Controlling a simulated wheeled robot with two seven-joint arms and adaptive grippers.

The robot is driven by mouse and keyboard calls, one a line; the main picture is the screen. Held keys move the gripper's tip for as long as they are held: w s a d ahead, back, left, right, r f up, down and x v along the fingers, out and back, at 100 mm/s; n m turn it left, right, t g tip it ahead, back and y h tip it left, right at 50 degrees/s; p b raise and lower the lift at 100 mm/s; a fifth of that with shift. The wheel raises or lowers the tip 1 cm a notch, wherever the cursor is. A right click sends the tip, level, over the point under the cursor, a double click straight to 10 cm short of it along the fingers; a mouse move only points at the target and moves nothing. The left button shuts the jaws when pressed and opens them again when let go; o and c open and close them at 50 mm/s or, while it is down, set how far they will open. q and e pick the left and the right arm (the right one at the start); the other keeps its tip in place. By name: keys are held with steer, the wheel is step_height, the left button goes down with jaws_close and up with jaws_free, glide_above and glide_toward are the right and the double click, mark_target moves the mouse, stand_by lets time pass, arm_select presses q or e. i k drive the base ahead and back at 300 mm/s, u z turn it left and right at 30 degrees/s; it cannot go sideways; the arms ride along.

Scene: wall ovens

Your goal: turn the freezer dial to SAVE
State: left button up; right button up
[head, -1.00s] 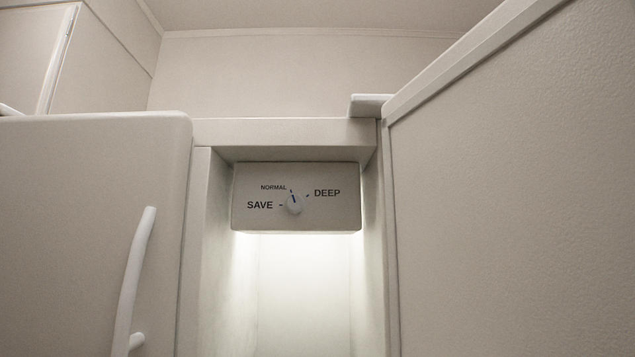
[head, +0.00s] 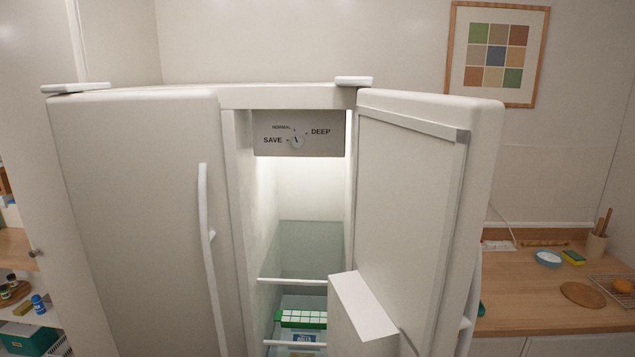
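The freezer dial (head: 297,140) is a small white round knob with a dark pointer line. It sits on a grey panel (head: 270,149) at the top inside the open freezer compartment. The panel reads SAVE at the left, NORMAL at the upper left and DEEP at the right. The pointer points up and slightly left, near the NORMAL mark. The freezer door (head: 410,200) stands open to the right. Neither of my grippers shows in the head view.
The left fridge door (head: 140,200) is shut, with a long white handle (head: 207,240). A door bin (head: 362,310) juts out from the open door. A wooden counter (head: 540,300) lies at the right.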

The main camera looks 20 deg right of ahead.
mark_target(298, 141)
steer(key=u, duration=0.4)
steer(key=k, duration=0.5)
steer(key=u, duration=1.05)
steer(key=i, duration=2.15)
steer(key=z, duration=1.55)
steer(key=i, duration=0.7)
steer(key=z, duration=0.65)
